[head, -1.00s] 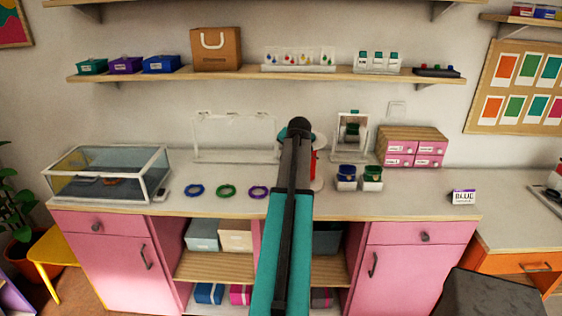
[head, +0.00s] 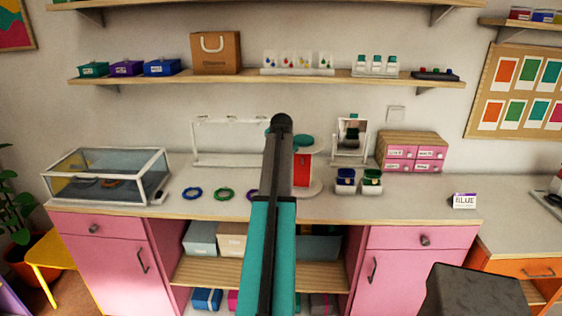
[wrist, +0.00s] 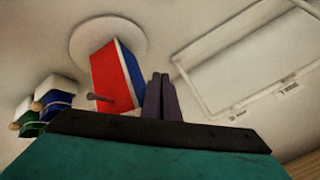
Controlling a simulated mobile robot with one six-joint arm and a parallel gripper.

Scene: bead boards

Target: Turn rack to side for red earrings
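The rack (head: 302,172) stands upright on the counter, partly hidden behind my arm. Its red face shows in the head view, above a round white base (head: 313,188). In the wrist view the rack (wrist: 112,78) shows a red face with a small peg and a blue face beside it, on the round base (wrist: 80,38). My gripper (wrist: 160,76) has its two dark fingers close together, with nothing seen between them. They are beside the rack's blue side; whether they touch it I cannot tell. In the head view the fingers are hidden. No red earrings can be made out on the rack.
A white frame stand (head: 196,150) is left of the rack. Bracelet rings (head: 224,194) lie in front to the left. A glass case (head: 105,176) stands at far left.

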